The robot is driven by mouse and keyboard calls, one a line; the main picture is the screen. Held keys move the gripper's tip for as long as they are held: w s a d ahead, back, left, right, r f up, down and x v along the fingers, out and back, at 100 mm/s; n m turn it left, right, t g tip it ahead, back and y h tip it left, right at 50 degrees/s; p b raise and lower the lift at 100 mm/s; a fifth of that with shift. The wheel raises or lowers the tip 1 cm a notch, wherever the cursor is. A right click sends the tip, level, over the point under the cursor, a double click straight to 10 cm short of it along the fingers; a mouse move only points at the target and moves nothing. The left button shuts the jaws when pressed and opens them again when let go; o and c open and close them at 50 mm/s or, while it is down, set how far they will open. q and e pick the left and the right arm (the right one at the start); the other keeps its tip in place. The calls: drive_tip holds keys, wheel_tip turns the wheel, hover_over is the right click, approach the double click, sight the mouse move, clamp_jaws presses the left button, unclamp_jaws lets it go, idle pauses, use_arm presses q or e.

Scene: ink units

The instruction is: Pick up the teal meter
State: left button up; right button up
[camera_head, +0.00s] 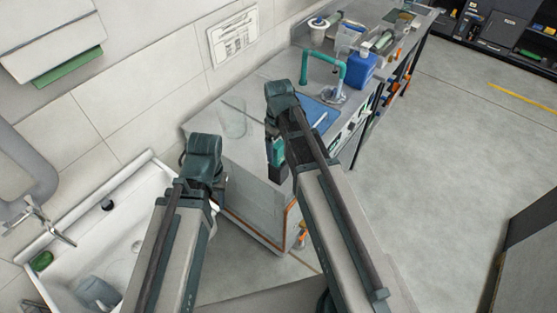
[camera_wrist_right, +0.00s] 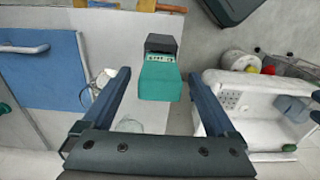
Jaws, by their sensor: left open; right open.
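The teal meter (camera_wrist_right: 160,82) has a dark block at one end and a row of small ports. In the right wrist view it lies between the two fingers of my open right gripper (camera_wrist_right: 158,76), with a gap on each side. In the head view the meter (camera_head: 277,149) shows partly at the near end of the bench, below my right gripper (camera_head: 279,98), whose arm hides part of it. My left gripper (camera_head: 203,158) is open and empty, left of the bench end and over the white sink's side.
A blue mat (camera_head: 318,112) lies on the bench (camera_head: 232,152), beside a clear glass beaker (camera_head: 233,122). Beyond are a teal tap (camera_head: 322,55) and a blue jug (camera_head: 361,68). A white sink (camera_head: 137,200) is at the left.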

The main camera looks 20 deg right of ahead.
wheel_tip(320, 180, down, 2)
drive_tip(key=shift+f+b, duration=0.25)
drive_tip(key=shift+b, duration=0.5)
use_arm(q)
wheel_tip(320, 180, down, 2)
drive_tip(key=shift+f, duration=0.2)
use_arm(e)
drive_tip(key=shift+r, duration=0.1)
clamp_jaws()
use_arm(q)
drive_tip(key=shift+r+p, duration=0.2)
drive_tip(key=shift+p, duration=0.1)
use_arm(e)
drive_tip(key=shift+r, duration=0.2)
